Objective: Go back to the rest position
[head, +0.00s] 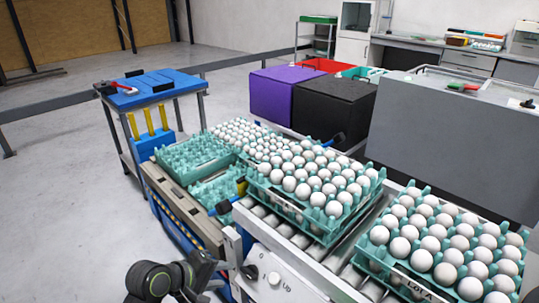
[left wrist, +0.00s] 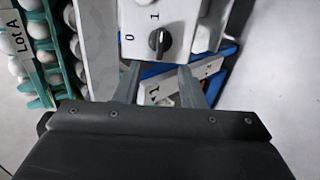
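My left gripper (left wrist: 158,78) is open in the left wrist view, its two grey fingers apart with nothing between them. Past the fingers is a white control panel (left wrist: 180,18) with a black knob. In the head view part of my left arm and gripper (head: 206,272) shows at the bottom edge, left of the panel (head: 290,282). Teal trays of white eggs (head: 318,222) sit on the roller conveyor (head: 345,270). A tray labelled "Lot A" (head: 412,285) is at the right. My right gripper is not in view.
Emptier teal trays (head: 190,160) lie on a wooden-edged surface (head: 165,195) left of the conveyor. A blue-topped cart (head: 150,88) stands farther left. Purple (head: 285,95) and black (head: 335,110) boxes stand behind. The floor at left is clear.

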